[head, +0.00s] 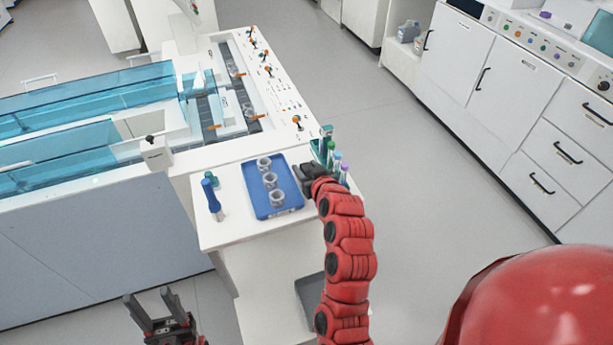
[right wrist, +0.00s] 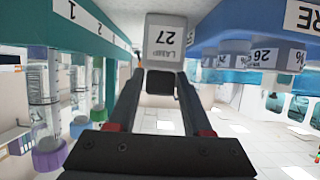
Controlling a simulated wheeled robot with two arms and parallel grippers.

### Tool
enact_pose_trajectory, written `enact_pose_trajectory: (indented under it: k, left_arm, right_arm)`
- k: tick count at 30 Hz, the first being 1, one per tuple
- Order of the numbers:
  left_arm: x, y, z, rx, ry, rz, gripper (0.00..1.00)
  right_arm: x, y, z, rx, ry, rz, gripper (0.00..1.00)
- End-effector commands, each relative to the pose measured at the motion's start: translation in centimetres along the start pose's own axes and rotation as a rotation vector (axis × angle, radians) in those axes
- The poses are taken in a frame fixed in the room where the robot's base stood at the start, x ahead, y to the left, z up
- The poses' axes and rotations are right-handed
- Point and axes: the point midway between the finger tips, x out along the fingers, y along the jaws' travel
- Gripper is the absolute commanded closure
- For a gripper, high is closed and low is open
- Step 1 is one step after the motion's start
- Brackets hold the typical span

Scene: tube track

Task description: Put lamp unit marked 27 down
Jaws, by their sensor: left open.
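The lamp unit marked 27 (right wrist: 165,40) is a pale grey block with a dark number label, at the top middle of the right wrist view. My right gripper (right wrist: 160,78) has its two fingers on either side of it and appears shut on it. In the head view my right gripper (head: 309,176) is at the right edge of the blue tray (head: 253,190); the lamp unit is hidden there. My left gripper (head: 152,312) is open and empty, low in front of the white table.
The tray holds round grey units (head: 270,181); one marked 26 (right wrist: 262,57) shows in the right wrist view. The table's front (head: 255,230) is clear.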

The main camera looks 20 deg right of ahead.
Motion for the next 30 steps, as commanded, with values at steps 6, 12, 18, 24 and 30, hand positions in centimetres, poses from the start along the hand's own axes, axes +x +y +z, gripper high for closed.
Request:
enact_pose_trajectory:
  k: [6,12,18,24,30]
  left_arm:
    - [0.0,0.0,0.0,0.0,0.0,0.0,0.47]
    - [0.0,0.0,0.0,0.0,0.0,0.0,0.47]
    - [-0.1,0.0,0.0,0.0,0.0,0.0,0.47]
    - [-0.6,0.0,0.1,0.0,0.0,0.0,0.47]
    - [0.5,0.0,-0.1,0.0,-0.001,0.0,0.47]
  right_arm:
    - [0.0,0.0,0.0,0.0,0.0,0.0,1.0]
    - [0.0,0.0,0.0,0.0,0.0,0.0,1.0]
    - [-0.2,0.0,-0.5,-0.002,0.001,0.0,1.0]
    - [-1.2,0.0,-3.0,-0.003,0.008,0.001,1.0]
    - [-4.8,-0.3,-2.8,0.0,-0.003,0.0,1.0]
